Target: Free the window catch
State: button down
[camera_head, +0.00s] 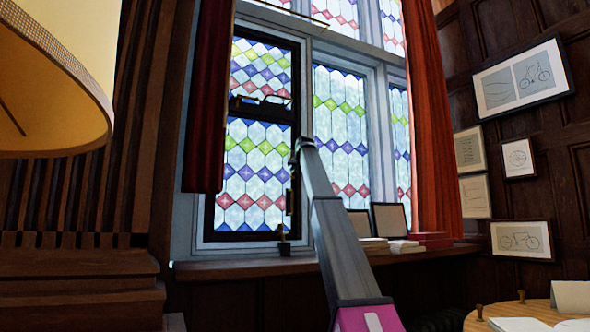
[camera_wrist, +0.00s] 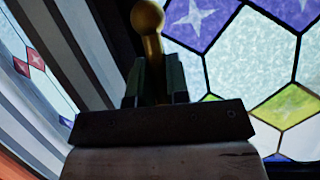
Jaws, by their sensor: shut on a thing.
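The window catch shows in the wrist view as a brass handle (camera_wrist: 148,18) with a round knob. Its stem runs down between the two dark fingers of my gripper (camera_wrist: 155,80), which are shut on it. In the head view my gripper (camera_head: 299,148) is at the right edge of the dark-framed casement (camera_head: 236,238), about mid-height, and hides most of the catch there. The casement has leaded panes of coloured glass and looks closed in its frame. Whether the catch has turned cannot be told.
A red curtain (camera_head: 209,100) hangs left of the casement, an orange-red one (camera_head: 430,120) at right. Frames and books (camera_head: 404,247) stand further right. A lampshade (camera_head: 50,85) fills the upper left.

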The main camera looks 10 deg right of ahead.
jog(key=m, duration=0.1)
jog(key=a+m+y, duration=0.1)
jog(key=y, duration=0.1)
jog(key=shift+s+a+r+m+g, duration=0.15)
jog(key=shift+s+r+m+g, duration=0.1)
jog(key=shift+m+g, duration=0.15)
jog(key=shift+s+a+r+m+y, duration=0.1)
jog(key=shift+a+r+m+y, duration=0.15)
jog(key=shift+m+y, duration=0.3)
jog(key=shift+a+r+m+y, duration=0.15)
jog(key=shift+a+m+y, duration=0.15)
jog(key=shift+m, duration=0.35)
jog(key=m, duration=0.1)
jog(key=r+m+y, duration=0.1)
jog(key=m+y, duration=0.1)
jog(key=shift+s+a+r+g+y, duration=0.15)
jog(key=shift+a+g+y, duration=0.1)
jog(key=shift+g, duration=0.05)
jog(key=shift+a+r+m+y, duration=0.1)
jog(key=shift+r+m+y, duration=0.45)
jog(key=shift+m, duration=0.55)
jog(key=shift+y, duration=0.25)
jog(key=c, duration=1.1)
grip_release()
jog(key=v, duration=1)
jog(key=shift+s, duration=0.4)
